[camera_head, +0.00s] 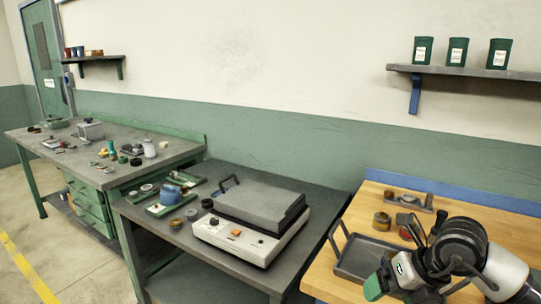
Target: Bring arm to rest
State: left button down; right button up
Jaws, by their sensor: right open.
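My right arm comes in from the lower right corner over the wooden bench (322,278). Its right gripper (382,281) hangs over the front right part of the dark tray (357,262) on that bench and hides some of it. The gripper is open, and I see nothing held in it. A green tip shows at its left end. I cannot tell whether it touches the tray. My left gripper is not in view.
A grey-lidded machine (246,232) stands on the dark middle table (318,201). A blue part (170,194) lies on a green mat to its left. Several small parts, among them a brass ring (382,221), sit behind the tray. A cluttered workbench (30,142) stands farther left.

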jog(key=s+a+r+n+y, duration=0.15)
jog(key=s+a+y, duration=0.25)
jog(key=a+y, duration=0.7)
jog(key=s+a+r+m+t+y, duration=0.1)
jog(key=a+r+m+t+y, duration=0.35)
jog(key=r+m, duration=0.2)
jog(key=s+d+f+m+t+h, duration=0.1)
jog(key=d+f+m+t+h, duration=0.3)
jog(key=d+f+m+h, duration=0.75)
jog(key=s+d+f+m+t+h, duration=0.1)
jog(key=d+f+m+t+h, duration=0.3)
jog(key=m+h, duration=0.85)
jog(key=s+a+f+m+g+y, duration=0.2)
jog(key=s+f+m+g+y, duration=0.3)
jog(key=s+f+g, duration=0.95)
jog(key=s+f, duration=0.2)
jog(key=f, duration=1.1)
jog(key=s+f, duration=0.2)
jog(key=f, duration=1.1)
jog(key=s+d+f+p, duration=0.1)
jog(key=s+d+f, duration=0.1)
jog(key=s+f, duration=1.1)
jog(key=shift+s+d+f+h, duration=0.3)
jog(key=shift+s+h, duration=0.05)
jog(key=shift+s, duration=0.5)
